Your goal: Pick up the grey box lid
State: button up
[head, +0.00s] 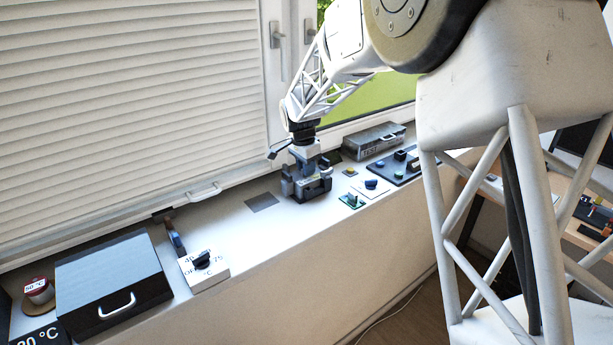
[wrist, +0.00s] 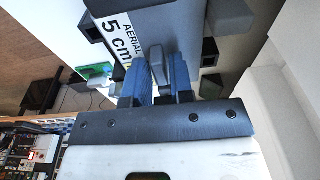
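The grey lid (wrist: 150,18), with a white label reading "AERIAL 5 cm", fills the top of the wrist view. A narrow upright grey handle stands on it. My gripper (wrist: 159,78) has its two blue fingers on either side of this handle, very close to it; whether they press on it is unclear. In the head view, my gripper (head: 309,163) points down over the small grey box (head: 312,187) on the window sill. The box and lid are partly hidden by the gripper there, and I cannot tell whether the lid is seated or raised.
A dark flat patch (head: 262,202) lies left of the box. A dial block (head: 204,269) and a large dark case (head: 112,283) stand further left. A green board (head: 353,201), a blue-knobbed plate (head: 371,188) and a grey TEST box (head: 373,141) are to the right.

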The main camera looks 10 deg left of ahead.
grip_shut()
jog(key=shift+r, duration=0.15)
jog(key=shift+r, duration=0.55)
jog(key=r, duration=0.5)
jog(key=shift+s+d+r, duration=0.25)
jog(key=shift+r, duration=0.1)
jog(key=s+d, duration=1.2)
jog(key=shift+s+d, duration=0.1)
jog(key=shift+s, duration=0.05)
